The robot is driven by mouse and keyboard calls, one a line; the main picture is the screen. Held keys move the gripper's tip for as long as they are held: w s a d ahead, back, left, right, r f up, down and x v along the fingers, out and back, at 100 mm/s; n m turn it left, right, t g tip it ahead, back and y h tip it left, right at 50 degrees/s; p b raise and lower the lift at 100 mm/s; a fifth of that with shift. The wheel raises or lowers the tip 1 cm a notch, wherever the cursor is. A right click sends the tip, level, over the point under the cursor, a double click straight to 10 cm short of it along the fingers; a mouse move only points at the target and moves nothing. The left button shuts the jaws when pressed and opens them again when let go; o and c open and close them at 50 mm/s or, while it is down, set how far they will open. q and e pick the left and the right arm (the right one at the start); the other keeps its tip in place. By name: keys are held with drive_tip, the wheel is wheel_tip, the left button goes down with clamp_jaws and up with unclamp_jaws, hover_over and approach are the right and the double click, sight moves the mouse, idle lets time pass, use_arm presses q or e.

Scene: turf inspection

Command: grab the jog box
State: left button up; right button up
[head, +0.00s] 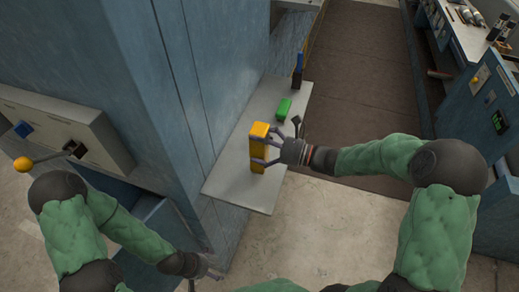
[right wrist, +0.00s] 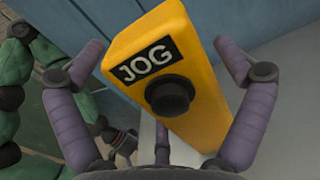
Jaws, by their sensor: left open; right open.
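The jog box (head: 258,148) is a tall yellow box standing upright on a grey shelf (head: 245,197). In the right wrist view the jog box (right wrist: 185,85) shows a black JOG label and a round black button. My right gripper (head: 262,147) is open, with its fingers on either side of the box; it also shows in the right wrist view (right wrist: 160,50). A gap shows beside the right finger; whether the left finger touches cannot be told. My left gripper (head: 207,279) is low at the bottom of the head view, away from the box, and its fingers are partly out of frame.
A blue cabinet wall (head: 165,90) rises left of the shelf. A lever with an orange knob (head: 23,164) sticks out at the left. Consoles stand at the right.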

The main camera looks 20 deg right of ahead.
drive_tip(key=c, duration=1.2)
drive_tip(key=shift+c, duration=0.6)
drive_tip(key=shift+r, duration=0.15)
